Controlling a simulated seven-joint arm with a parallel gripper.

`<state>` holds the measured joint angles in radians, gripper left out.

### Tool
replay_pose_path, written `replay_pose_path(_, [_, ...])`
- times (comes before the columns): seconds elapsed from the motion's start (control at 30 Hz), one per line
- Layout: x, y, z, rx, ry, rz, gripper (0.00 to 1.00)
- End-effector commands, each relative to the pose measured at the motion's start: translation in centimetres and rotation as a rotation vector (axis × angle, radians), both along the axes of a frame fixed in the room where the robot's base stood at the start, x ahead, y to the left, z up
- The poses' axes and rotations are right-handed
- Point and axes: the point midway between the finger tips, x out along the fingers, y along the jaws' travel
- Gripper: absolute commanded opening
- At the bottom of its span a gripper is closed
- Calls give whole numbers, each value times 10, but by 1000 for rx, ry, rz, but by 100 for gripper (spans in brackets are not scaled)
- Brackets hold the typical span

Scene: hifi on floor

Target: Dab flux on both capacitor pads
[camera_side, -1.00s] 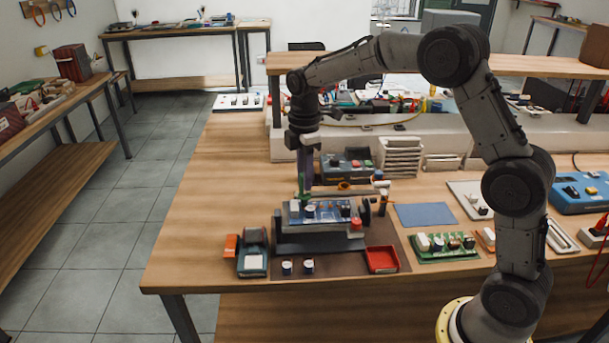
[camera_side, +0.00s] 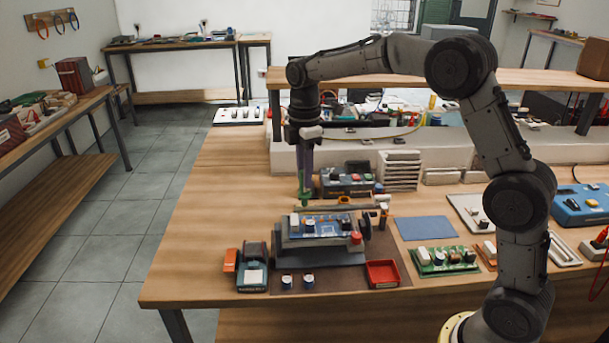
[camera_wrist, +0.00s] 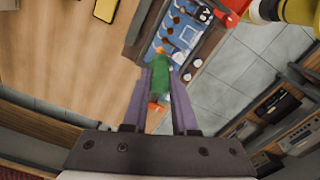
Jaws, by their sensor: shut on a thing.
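My gripper (camera_side: 305,190) is shut on a green flux applicator (camera_side: 305,199). It holds the applicator upright above the left part of a blue circuit board (camera_side: 325,226). The board sits on a dark grey holder (camera_side: 320,259). In the wrist view the applicator (camera_wrist: 160,75) is between the purple fingers of my gripper (camera_wrist: 160,85), with the board (camera_wrist: 184,37) just beyond it. I cannot tell whether the applicator touches the board. The capacitor pads are too small to make out. Two small cylindrical capacitors (camera_side: 309,281) stand on the brown mat before the holder.
A red tray (camera_side: 382,274) lies right of the holder, and a dark device with an orange part (camera_side: 253,276) lies left. Behind are a control box (camera_side: 347,185) and a stack of trays (camera_side: 400,172). A green board (camera_side: 445,262) lies further right. The table's left side is clear.

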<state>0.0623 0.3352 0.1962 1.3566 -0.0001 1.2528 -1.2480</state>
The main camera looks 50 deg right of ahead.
Motion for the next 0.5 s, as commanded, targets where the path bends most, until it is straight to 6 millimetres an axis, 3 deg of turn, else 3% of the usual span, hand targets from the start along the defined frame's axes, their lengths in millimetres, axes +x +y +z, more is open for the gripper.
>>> replay_pose_path(0.23, [-3,-2,-6,0,3,-1,0])
replay_pose_path(0.5, [-11,-10,-25,0,3,0,0])
